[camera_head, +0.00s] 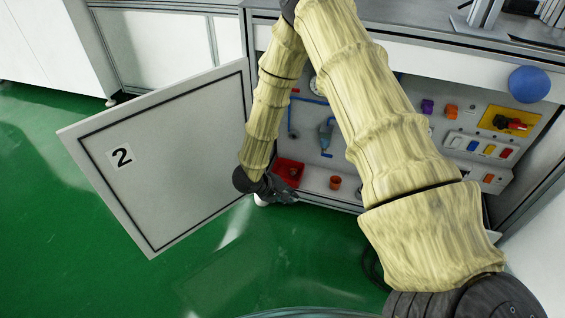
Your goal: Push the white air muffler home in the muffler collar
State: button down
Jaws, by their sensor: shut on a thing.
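My gripper (285,193), dark and small in the camera_head view, is at the low front left of the open cabinet, beside the door's hinge side. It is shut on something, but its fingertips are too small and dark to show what. A small white piece (262,201) shows just below my gripper's left part; I cannot tell whether it is the white air muffler or part of the cabinet. I cannot make out the muffler collar; my arm hides part of the cabinet's inside.
The cabinet door (180,165) marked 2 stands open at left. Inside are a red bin (291,168), an orange cup (335,183), a blue-bowled fitting (326,138) and a yellow plate with a red switch (495,118). A blue ball (529,84) is at upper right. Green floor is clear in front.

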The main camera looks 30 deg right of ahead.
jog(key=w+d+f+n+t+h+b, duration=0.3)
jog(key=w+d+f+t+h, duration=0.15)
jog(key=d, duration=0.45)
jog(key=w+d+r+n+t+b, duration=0.1)
jog(key=w+r+n+t+b, duration=0.1)
jog(key=w, duration=0.5)
jog(key=w+d+r+n+t+h+b, duration=0.1)
jog(key=w+d+r+n+t+b, duration=0.1)
jog(key=w+t, duration=0.3)
jog(key=w+b, duration=0.1)
jog(key=w, duration=0.2)
jog(key=shift+w+n, duration=0.25)
jog(key=shift+n, duration=0.15)
dwell(1.6)
jog(key=shift+x, duration=1.55)
dwell(0.4)
jog(key=c, duration=1.4)
grip_release()
jog(key=shift+o, duration=0.2)
